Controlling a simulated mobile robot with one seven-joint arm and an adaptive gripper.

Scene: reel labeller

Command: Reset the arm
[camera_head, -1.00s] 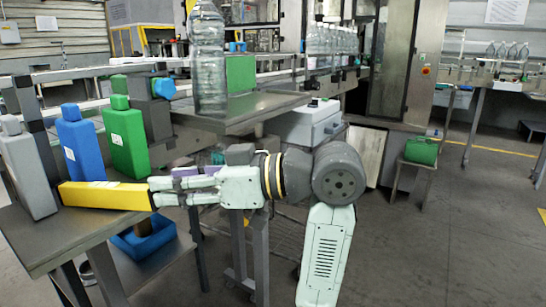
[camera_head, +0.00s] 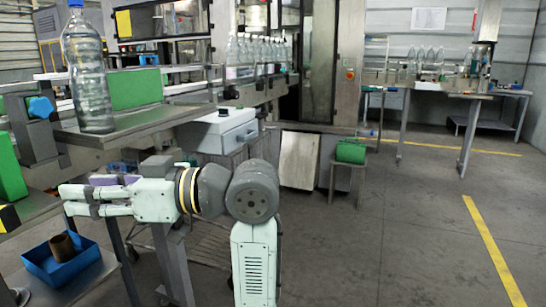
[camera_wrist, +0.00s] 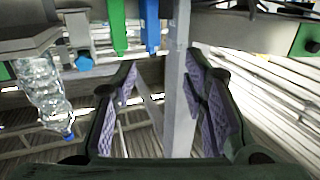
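My arm reaches left from my body in the head view, with my gripper (camera_head: 68,200) at its end beside the table edge. In the wrist view my gripper (camera_wrist: 162,75) is open, its purple-padded fingers spread apart. Nothing is held between them; a grey post (camera_wrist: 180,95) shows in the background of the gap. A yellow object (camera_head: 7,217) with a dark end is cut off at the left edge of the head view, apart from the fingertips.
A clear bottle (camera_head: 88,75) stands on the metal table (camera_head: 135,125). A blue bin (camera_head: 62,268) holding a brown roll (camera_head: 62,246) is below the gripper. A green container (camera_head: 350,151) sits on a stand at centre. The floor (camera_head: 410,230) on the right is clear.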

